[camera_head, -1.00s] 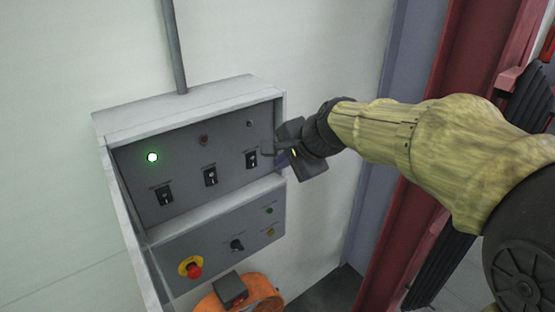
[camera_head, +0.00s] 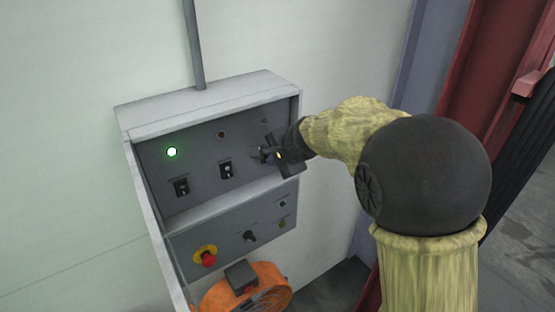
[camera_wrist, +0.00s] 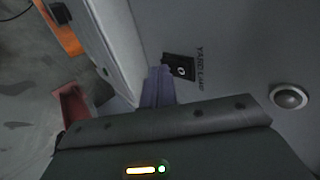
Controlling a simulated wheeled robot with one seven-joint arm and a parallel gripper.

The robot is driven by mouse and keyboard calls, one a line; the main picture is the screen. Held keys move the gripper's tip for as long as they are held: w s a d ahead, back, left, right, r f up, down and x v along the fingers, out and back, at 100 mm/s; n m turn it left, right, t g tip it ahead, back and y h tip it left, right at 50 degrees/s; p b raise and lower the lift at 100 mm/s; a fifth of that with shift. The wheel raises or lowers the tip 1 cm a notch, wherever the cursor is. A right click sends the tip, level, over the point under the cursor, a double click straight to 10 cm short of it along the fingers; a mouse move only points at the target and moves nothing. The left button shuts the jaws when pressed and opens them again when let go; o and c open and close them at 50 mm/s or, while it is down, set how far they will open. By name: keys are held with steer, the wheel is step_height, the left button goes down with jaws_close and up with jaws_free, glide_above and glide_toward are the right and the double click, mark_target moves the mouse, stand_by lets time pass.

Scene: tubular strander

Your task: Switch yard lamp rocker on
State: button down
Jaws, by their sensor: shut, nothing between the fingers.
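The yard lamp rocker (camera_wrist: 181,67) is a small black switch beside its printed "YARD LAMP" label (camera_wrist: 199,67) in the wrist view. In the head view it is hidden behind my gripper (camera_head: 259,153), at the right end of the upper row of switches. My gripper is shut and empty. In the wrist view its fingertips (camera_wrist: 160,84) are right beside the rocker and overlap its edge; I cannot tell whether they touch it. The round lamp (camera_wrist: 289,96) near the rocker looks unlit.
Two more rockers, left (camera_head: 181,187) and middle (camera_head: 226,169), share the panel. A green lamp (camera_head: 171,152) glows at left. Below are a red stop button (camera_head: 208,258) and a selector knob (camera_head: 250,236). The grey box (camera_head: 205,98) has projecting edges; an orange object (camera_head: 272,282) stands below.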

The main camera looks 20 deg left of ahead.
steer(key=shift+w+f+b, duration=0.15)
steer(key=shift+f+b, duration=0.1)
steer(key=shift+b, duration=0.45)
steer(key=shift+f+b, duration=0.1)
steer(key=shift+b, duration=0.45)
steer(key=shift+w+r+p, duration=0.15)
steer(key=shift+r+p, duration=0.15)
steer(key=shift+p, duration=0.05)
steer(key=shift+a+r+p, duration=0.2)
steer(key=shift+r+p, duration=0.1)
steer(key=shift+r, duration=0.05)
steer(key=shift+s+d+r+p, duration=0.15)
steer(key=shift+s+r+p, duration=0.1)
steer(key=shift+r+p, duration=0.25)
